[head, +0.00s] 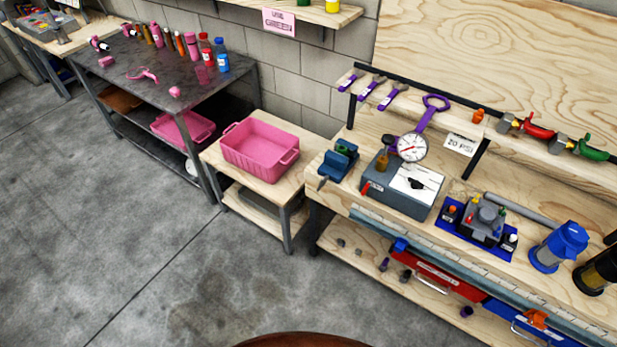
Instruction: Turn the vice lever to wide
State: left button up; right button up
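A small blue vice (341,160) sits at the left front corner of the wooden workbench (343,196), left of a grey box. A thin dark bar, which looks like its lever (322,184), sticks out low at its front left, over the bench's edge. The jaw gap is too small to judge from here. Neither of my grippers is in view.
A grey box with a round gauge (411,147) stands right of the vice. A pink bin (259,147) sits on a low table to the left. A red drawer (432,272) is below the bench. The concrete floor (150,280) is clear at left.

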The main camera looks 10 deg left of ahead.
aim_at(321, 185)
jog(key=u, duration=1.95)
jog(key=i, duration=2.8)
jog(key=z, duration=3.45)
